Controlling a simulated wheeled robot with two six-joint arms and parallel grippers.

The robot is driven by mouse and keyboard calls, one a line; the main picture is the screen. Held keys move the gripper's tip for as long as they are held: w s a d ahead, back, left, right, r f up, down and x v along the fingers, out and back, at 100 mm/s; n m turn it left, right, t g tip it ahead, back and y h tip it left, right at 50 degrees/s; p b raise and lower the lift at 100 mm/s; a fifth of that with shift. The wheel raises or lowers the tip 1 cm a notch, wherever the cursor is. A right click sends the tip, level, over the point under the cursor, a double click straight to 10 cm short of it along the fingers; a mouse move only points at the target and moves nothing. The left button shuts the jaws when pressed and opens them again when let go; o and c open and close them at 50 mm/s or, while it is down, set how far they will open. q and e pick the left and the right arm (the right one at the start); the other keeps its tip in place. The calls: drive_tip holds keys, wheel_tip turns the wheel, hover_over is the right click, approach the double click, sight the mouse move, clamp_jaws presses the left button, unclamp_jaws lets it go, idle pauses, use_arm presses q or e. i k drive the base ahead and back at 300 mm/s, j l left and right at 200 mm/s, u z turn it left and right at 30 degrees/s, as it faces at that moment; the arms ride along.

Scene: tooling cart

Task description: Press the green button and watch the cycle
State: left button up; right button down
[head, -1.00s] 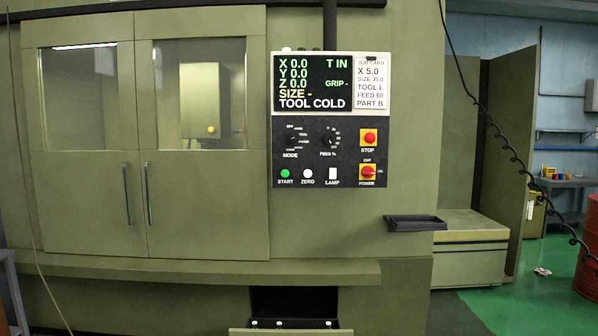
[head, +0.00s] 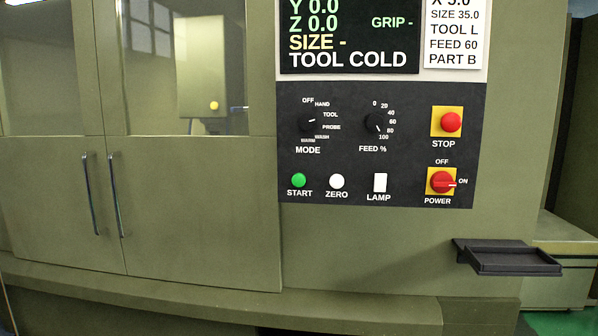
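The green START button (head: 298,181) is at the lower left of the black control panel (head: 400,150) in the head view. The white ZERO button (head: 337,181) and white LAMP switch (head: 380,182) sit to its right. The red STOP button (head: 451,122) and red POWER switch (head: 441,182), its mark toward ON, are on the right. The MODE knob (head: 308,122) and FEED knob (head: 376,123) are above. The screen (head: 345,40) reads Y 0.0, Z 0.0, GRIP -, SIZE -, TOOL COLD; its top is cut off. Neither gripper shows.
The machine's double doors (head: 125,205) with windows and two vertical handles are closed, left of the panel. A job card (head: 454,35) is beside the screen. A small black tray (head: 508,258) juts out at the lower right. A ledge (head: 220,300) runs below the doors.

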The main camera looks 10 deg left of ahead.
sight(298, 181)
drive_tip(key=i+j, duration=0.2)
drive_tip(key=j, duration=0.15)
drive_tip(key=i+j, duration=0.15)
drive_tip(key=j, duration=0.2)
drive_tip(key=i+j, duration=0.2)
drive_tip(key=j, duration=0.15)
drive_tip(key=i+j, duration=0.15)
drive_tip(key=j, duration=0.2)
